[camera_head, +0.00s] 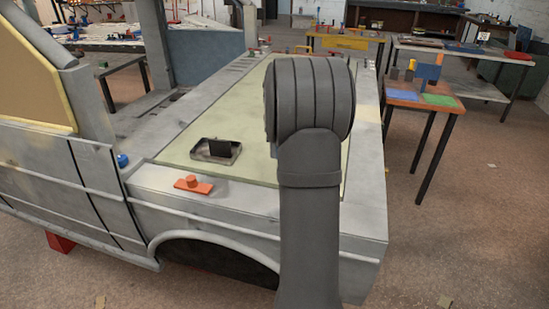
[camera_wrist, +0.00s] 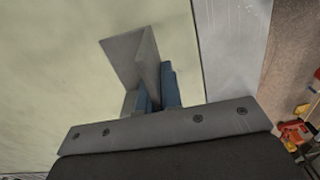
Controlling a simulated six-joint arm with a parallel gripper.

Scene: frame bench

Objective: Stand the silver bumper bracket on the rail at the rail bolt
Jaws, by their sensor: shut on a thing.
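The silver bumper bracket (camera_wrist: 132,58) shows in the wrist view as a grey angled piece with two flat faces meeting at an edge. My gripper (camera_wrist: 157,90) has its blue fingers shut on it, near the bracket's lower part. The bracket is over or against the pale green panel; I cannot tell if it touches. In the head view my arm hides the gripper and the bracket. A grey metal border (camera_head: 360,195), perhaps the rail, runs along the panel's right side; it also shows in the wrist view (camera_wrist: 232,45). I cannot make out the rail bolt.
On the pale green panel (camera_head: 255,115) stands a small tray (camera_head: 234,158) with a dark upright plate. An orange knob on a red plate (camera_head: 193,185) sits on the near border, a blue ball (camera_head: 122,160) at left. A side table (camera_head: 403,95) stands at right.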

